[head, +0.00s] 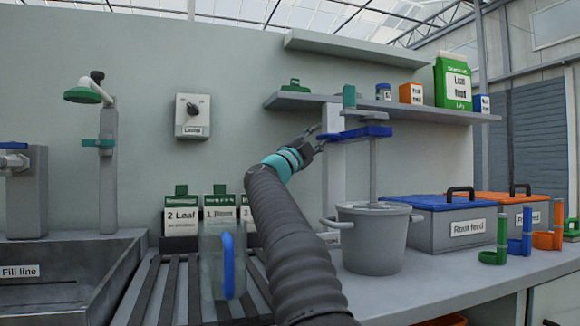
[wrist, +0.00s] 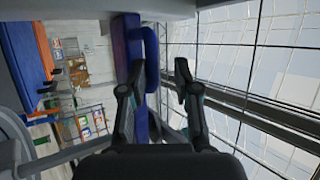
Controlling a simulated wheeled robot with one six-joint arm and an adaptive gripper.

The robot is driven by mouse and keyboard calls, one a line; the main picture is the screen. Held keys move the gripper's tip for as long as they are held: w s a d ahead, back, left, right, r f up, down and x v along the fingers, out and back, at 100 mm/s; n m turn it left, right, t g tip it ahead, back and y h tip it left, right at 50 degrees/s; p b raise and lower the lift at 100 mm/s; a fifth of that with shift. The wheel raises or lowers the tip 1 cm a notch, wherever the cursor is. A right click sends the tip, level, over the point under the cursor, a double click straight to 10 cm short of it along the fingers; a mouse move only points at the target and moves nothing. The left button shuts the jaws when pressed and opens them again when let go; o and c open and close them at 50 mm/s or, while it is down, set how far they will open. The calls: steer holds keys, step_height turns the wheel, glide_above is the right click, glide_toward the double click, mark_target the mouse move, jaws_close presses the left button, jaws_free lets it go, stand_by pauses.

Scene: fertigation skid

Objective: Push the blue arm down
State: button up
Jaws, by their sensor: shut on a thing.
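In the wrist view the blue arm (wrist: 134,45) runs behind and beside the left finger of my gripper (wrist: 154,78). The exact contact is partly hidden by the fingers.
A shelf (head: 300,101) with cartons and jars runs just above the blue arm. A blue-lidded bin (head: 449,225) stands right of the pot. A clear jug (head: 212,262) with a blue handle stands left of my arm. A sink (head: 60,280) is at far left.

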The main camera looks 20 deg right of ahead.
steer(key=v, duration=1.3)
steer(key=shift+b, duration=0.4)
stand_by(0.6)
steer(key=shift+o, duration=0.2)
steer(key=shift+a, duration=0.1)
